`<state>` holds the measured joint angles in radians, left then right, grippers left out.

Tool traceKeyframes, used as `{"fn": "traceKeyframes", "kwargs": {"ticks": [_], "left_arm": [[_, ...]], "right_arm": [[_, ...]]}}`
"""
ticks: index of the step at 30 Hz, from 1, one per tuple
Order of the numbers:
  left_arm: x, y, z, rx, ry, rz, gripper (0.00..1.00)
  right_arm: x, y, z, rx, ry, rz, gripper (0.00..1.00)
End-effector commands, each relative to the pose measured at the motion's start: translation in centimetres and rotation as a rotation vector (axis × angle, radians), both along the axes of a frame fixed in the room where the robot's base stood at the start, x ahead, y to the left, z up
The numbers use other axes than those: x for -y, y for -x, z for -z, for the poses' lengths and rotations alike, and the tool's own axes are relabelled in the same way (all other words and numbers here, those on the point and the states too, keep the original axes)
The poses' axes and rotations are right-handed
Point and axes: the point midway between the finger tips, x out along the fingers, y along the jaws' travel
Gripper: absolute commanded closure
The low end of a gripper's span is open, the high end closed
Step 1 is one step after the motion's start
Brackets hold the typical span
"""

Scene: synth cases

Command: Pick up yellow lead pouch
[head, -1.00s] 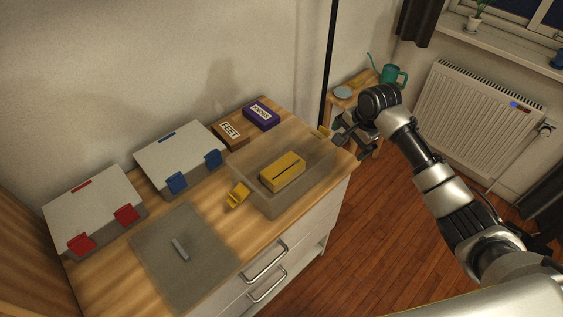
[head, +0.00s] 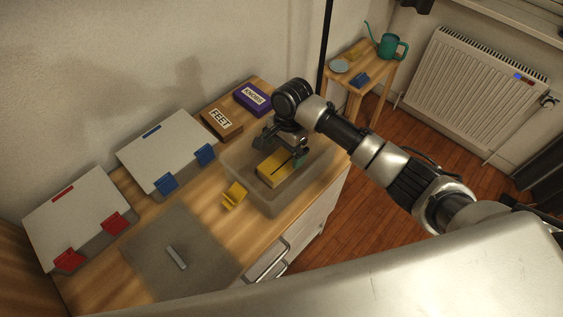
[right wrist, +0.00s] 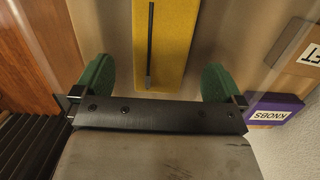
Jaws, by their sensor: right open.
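The yellow lead pouch (head: 273,176) is a yellow block with a dark line along its top. It lies in a see-through bin (head: 262,205) on the wooden counter. My right gripper (head: 281,150) is open over the pouch in the head view and partly covers it. In the right wrist view the pouch (right wrist: 165,45) lies beyond and between the two green fingertips (right wrist: 157,84), with room on both sides. It is not held. My left gripper is not in view.
Purple KNOBS box (head: 253,99) and brown FEET box (head: 222,123) stand behind the bin. Cases with blue latches (head: 163,150) and red latches (head: 75,215) stand left. A grey mat (head: 150,255) holds a small grey bar (head: 176,257). The bin walls surround the pouch.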

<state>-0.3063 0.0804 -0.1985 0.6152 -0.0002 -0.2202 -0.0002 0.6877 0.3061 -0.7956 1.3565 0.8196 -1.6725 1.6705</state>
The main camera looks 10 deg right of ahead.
Motion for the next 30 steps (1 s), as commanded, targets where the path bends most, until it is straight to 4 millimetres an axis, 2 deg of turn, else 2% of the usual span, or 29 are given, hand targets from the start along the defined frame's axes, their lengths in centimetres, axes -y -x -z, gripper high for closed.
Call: {"fn": "traceKeyframes", "kwargs": {"ticks": [10, 19, 28, 29, 30], "left_arm": [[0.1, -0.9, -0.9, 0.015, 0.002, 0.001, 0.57], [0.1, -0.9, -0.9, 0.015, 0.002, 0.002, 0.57], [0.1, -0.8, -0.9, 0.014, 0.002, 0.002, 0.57], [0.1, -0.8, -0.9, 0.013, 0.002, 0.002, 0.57], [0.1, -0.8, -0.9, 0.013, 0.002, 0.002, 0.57]], "right_arm": [[-0.6, 0.4, 4.5, -0.002, 0.001, 0.000, 0.00], [-0.6, 0.4, 5.0, 0.000, 0.000, -0.001, 0.02], [-0.6, 0.4, 5.0, 0.000, 0.000, -0.001, 0.47], [-0.6, 0.4, 5.0, 0.000, 0.000, -0.001, 0.52], [-0.6, 0.4, 5.0, 0.000, 0.000, -0.001, 0.52]]}}
